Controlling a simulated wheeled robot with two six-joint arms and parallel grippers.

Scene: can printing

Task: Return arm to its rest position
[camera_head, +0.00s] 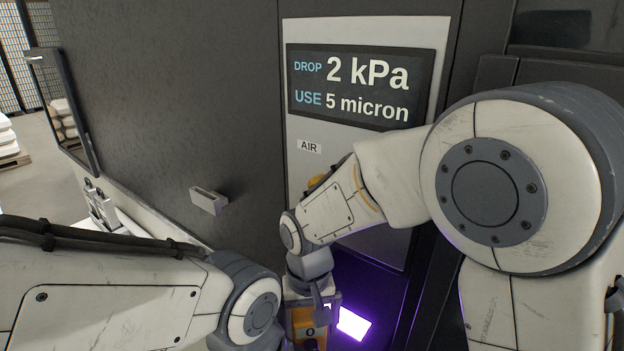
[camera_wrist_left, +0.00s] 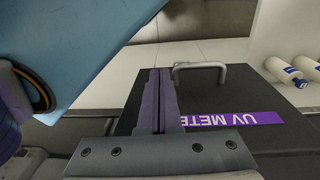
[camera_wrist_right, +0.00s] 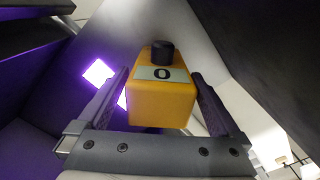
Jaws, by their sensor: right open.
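My right arm (camera_head: 475,180) reaches in from the right, across the front of a dark machine. Its gripper (camera_wrist_right: 160,78) is open, with one finger on each side of a yellow box (camera_wrist_right: 160,102) that has a black knob and a "0" label. I cannot tell whether the fingers touch the box. The box also shows low in the head view (camera_head: 303,318), partly behind the gripper. My left arm (camera_head: 110,298) lies across the lower left; its gripper is hidden there. In the left wrist view the left gripper (camera_wrist_left: 160,76) has its fingers together, with nothing seen between them.
The dark machine (camera_head: 170,90) has a display (camera_head: 360,86) reading "2 kPa" and "5 micron", and a pale handle (camera_head: 208,200). A purple light (camera_head: 353,323) glows beside the yellow box. A dark UV meter case (camera_wrist_left: 235,92) with a metal handle (camera_wrist_left: 202,66) lies below the left gripper.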

